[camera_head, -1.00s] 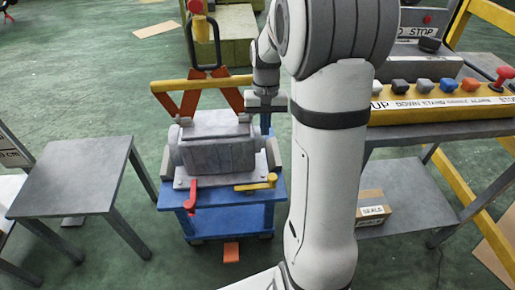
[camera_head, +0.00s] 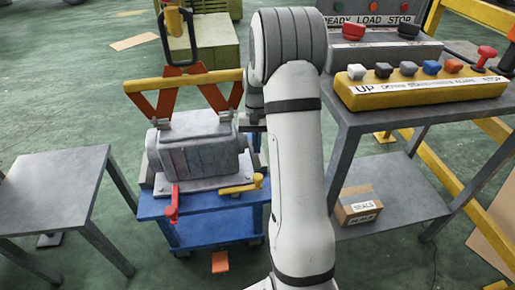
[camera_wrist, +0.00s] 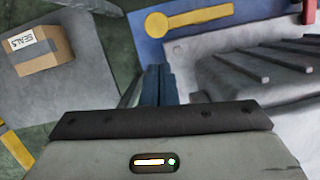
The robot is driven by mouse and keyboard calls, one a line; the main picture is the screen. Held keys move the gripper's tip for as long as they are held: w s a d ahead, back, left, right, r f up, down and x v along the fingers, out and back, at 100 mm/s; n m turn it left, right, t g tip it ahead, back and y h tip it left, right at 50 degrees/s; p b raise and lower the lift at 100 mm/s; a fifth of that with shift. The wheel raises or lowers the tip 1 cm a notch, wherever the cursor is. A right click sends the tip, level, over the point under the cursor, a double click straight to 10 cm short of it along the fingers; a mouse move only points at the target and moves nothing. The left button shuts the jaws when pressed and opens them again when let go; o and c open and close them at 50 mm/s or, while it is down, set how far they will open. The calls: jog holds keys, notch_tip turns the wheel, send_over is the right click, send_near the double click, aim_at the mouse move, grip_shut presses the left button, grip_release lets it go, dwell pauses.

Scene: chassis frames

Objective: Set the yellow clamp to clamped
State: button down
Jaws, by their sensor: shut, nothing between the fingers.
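The yellow clamp (camera_head: 240,187) sits at the front right of the grey base plate on the blue cart. Its handle lies sideways along the plate's front edge, with the knob at the right. In the wrist view the yellow clamp (camera_wrist: 190,18) is at the top, its round end at left, above and beyond my fingertips. My gripper (camera_wrist: 152,82) is shut and empty, apart from the clamp. In the head view my gripper (camera_head: 252,122) is right of the grey housing, behind the clamp, and partly hidden by my arm.
A red clamp (camera_head: 173,203) points toward the viewer at the plate's front left. The grey ribbed housing (camera_head: 197,152) fills the plate's middle, under a yellow bar with orange arms (camera_head: 185,85). A button console (camera_head: 420,85) stands on a table at right. A grey table (camera_head: 50,190) is left.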

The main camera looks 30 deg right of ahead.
jog(key=b+x, duration=0.2)
jog(key=x, duration=0.5)
jog(key=shift+f, duration=0.25)
